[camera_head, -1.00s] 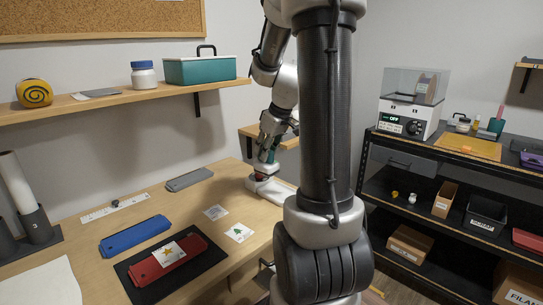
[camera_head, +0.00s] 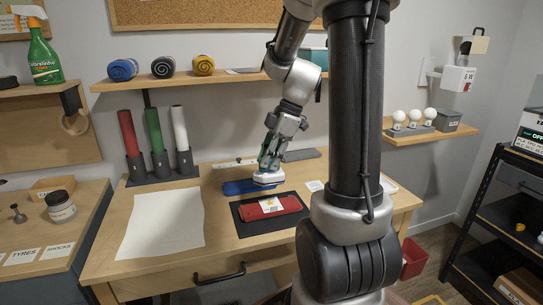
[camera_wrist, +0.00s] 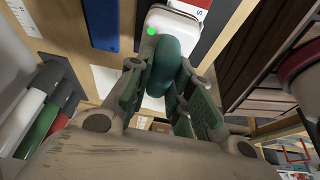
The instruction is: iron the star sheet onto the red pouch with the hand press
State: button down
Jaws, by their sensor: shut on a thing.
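The red pouch (camera_head: 291,206) lies on a black mat (camera_head: 262,227) on the bench in the head view. The white star sheet (camera_head: 270,204) lies flat on the pouch's middle. My gripper (camera_head: 270,160) is shut on the teal handle of the hand press (camera_head: 268,178). In the wrist view, the fingers (camera_wrist: 168,90) close around the teal handle (camera_wrist: 168,62). A green light shows on the press's white base.
A large white sheet (camera_head: 160,225) lies at the bench's left. Red, green and white rolls (camera_head: 155,140) stand in holders behind it. A shelf (camera_head: 215,77) hangs above. My arm column blocks the bench's right part. Black shelving (camera_head: 500,215) stands at the right.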

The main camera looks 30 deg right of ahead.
aim_at(270, 180)
jog(key=shift+a+f+n, duration=0.1)
jog(key=shift+f+n, duration=0.2)
jog(key=shift+f, duration=2.6)
jog(key=shift+f, duration=0.65)
dwell(4.4)
